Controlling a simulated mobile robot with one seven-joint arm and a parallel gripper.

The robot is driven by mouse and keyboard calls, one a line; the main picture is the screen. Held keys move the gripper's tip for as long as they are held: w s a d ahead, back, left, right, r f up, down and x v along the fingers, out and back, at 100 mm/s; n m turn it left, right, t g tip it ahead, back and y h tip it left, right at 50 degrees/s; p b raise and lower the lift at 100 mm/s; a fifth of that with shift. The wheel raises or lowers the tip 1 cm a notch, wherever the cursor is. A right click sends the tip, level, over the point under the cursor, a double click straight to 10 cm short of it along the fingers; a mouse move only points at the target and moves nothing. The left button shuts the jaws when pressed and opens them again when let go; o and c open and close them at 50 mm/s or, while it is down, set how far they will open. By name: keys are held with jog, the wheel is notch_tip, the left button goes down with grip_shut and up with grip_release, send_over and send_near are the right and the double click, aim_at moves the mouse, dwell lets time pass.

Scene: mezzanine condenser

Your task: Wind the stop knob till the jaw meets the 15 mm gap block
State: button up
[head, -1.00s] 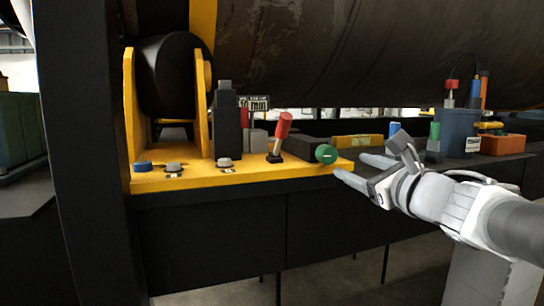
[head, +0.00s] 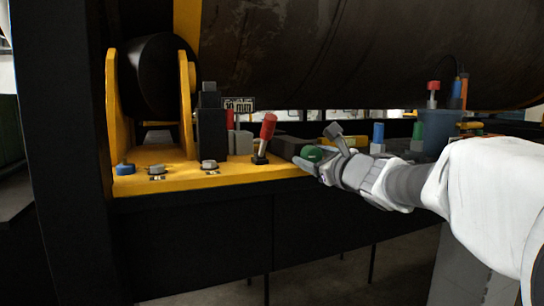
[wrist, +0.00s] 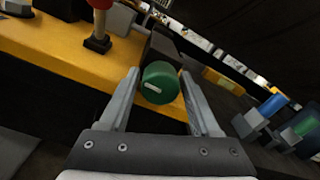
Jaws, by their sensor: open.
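The green stop knob (head: 312,153) sits on the end of a dark housing (head: 289,146) at the right end of the yellow base. In the wrist view the knob (wrist: 160,84) has a pale mark on its face and lies between the fingers of my gripper (wrist: 159,76). My gripper (head: 322,158) is open around the knob; slight gaps seem to show on both sides, but contact is unclear. Grey blocks (head: 241,142) stand left of the housing, beneath a sign reading "mm" (head: 239,104). I cannot tell which is the jaw or the gap block.
A red-handled lever (head: 268,128) stands just left of the housing. A blue knob (head: 125,169) and grey knobs (head: 209,165) line the yellow base (head: 185,181). A large dark cylinder (head: 330,50) hangs above. Blue and green handles (head: 378,134) stand to the right.

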jog(key=shift+c, duration=0.3)
grip_shut()
jog(key=m, duration=0.4)
jog(key=shift+m, duration=2.5)
jog(key=shift+o, duration=0.3)
grip_release()
